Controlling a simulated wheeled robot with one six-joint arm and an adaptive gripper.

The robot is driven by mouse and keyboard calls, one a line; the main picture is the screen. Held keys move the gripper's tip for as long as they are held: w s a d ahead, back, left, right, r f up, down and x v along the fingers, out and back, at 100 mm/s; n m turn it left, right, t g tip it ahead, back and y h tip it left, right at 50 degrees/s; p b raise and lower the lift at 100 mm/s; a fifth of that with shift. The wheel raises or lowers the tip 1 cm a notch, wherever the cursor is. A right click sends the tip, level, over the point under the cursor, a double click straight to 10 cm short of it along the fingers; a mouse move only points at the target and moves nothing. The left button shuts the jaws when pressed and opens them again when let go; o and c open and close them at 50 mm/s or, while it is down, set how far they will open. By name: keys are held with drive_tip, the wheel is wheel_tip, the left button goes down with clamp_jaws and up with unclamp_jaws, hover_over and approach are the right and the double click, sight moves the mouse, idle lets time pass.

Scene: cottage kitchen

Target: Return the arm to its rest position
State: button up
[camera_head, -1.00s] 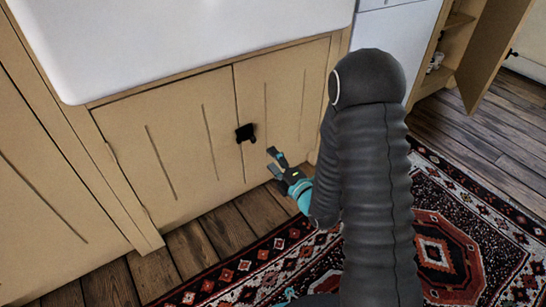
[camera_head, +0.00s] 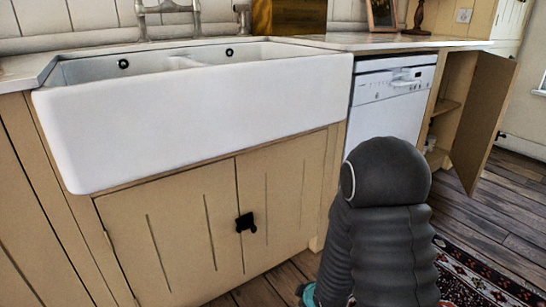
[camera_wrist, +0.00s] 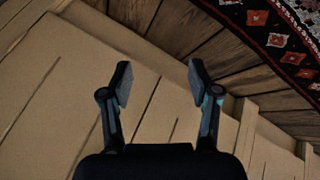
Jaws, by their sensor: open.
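My gripper (camera_wrist: 159,84) shows in the wrist view with its two fingers apart and nothing between them. Beyond the fingers are the beige cupboard front (camera_wrist: 80,75) and the wooden floor. In the head view my dark ribbed arm stands at the lower right, in front of the cupboard under the sink (camera_head: 170,240). The gripper itself is out of the head view, hidden below the bottom edge or behind the arm. The cupboard's doors are shut, with a black latch (camera_head: 245,223) where they meet.
A white double sink (camera_head: 200,110) juts out above the cupboard. A white dishwasher (camera_head: 392,98) stands to its right. Farther right, a cupboard door (camera_head: 484,120) hangs open. A patterned rug (camera_head: 475,270) lies on the plank floor (camera_head: 500,205).

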drive_tip(key=s+d+r+m+g+h+p, duration=0.1)
drive_tip(key=s+r+m, duration=0.3)
drive_tip(key=r, duration=0.6)
drive_tip(key=s+d+r+m+g+p, duration=0.2)
drive_tip(key=s+d+r+m+p, duration=0.1)
drive_tip(key=s+r, duration=0.5)
drive_tip(key=s+d+r+m+g+h+p, duration=0.1)
drive_tip(key=s+r+m, duration=0.4)
drive_tip(key=r, duration=0.8)
drive_tip(key=shift+s+d+m+h+p, duration=0.3)
drive_tip(key=shift+s+d+p, duration=0.5)
drive_tip(key=shift+s, duration=0.25)
drive_tip(key=s+r+t+p, duration=0.1)
drive_tip(key=r, duration=0.3)
drive_tip(key=s+r+t+p, duration=0.1)
drive_tip(key=r, duration=0.3)
drive_tip(key=s+r+t+p, duration=0.1)
drive_tip(key=r, duration=0.3)
drive_tip(key=shift+d, duration=0.15)
drive_tip(key=shift+c, duration=0.2)
